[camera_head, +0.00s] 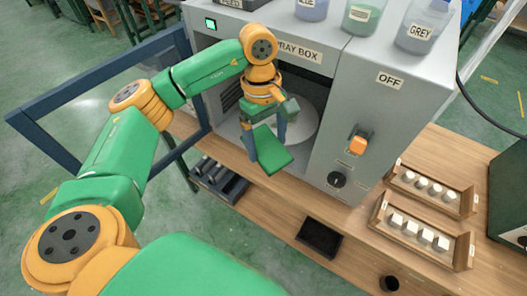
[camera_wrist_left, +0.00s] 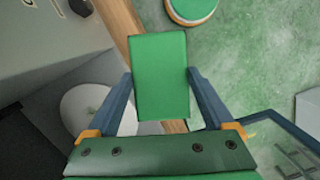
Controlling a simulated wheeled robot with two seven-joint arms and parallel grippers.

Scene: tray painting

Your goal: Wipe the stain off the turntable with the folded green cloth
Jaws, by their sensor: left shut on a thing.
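The folded green cloth (camera_head: 271,150) is gripped by my left gripper (camera_head: 266,127) at the open front of the spray box. In the left wrist view the cloth (camera_wrist_left: 161,60) is a flat rectangle between the two blue fingers of the left gripper (camera_wrist_left: 160,78). The pale round turntable (camera_head: 306,122) lies inside the box, partly behind the gripper and cloth. The turntable also shows in the left wrist view (camera_wrist_left: 82,104), beside the left finger. My right gripper is out of view.
The grey spray box (camera_head: 370,95) has its blue-framed door (camera_head: 75,90) swung open to the left. An orange switch (camera_head: 358,144) and a black knob (camera_head: 337,180) are on its front.

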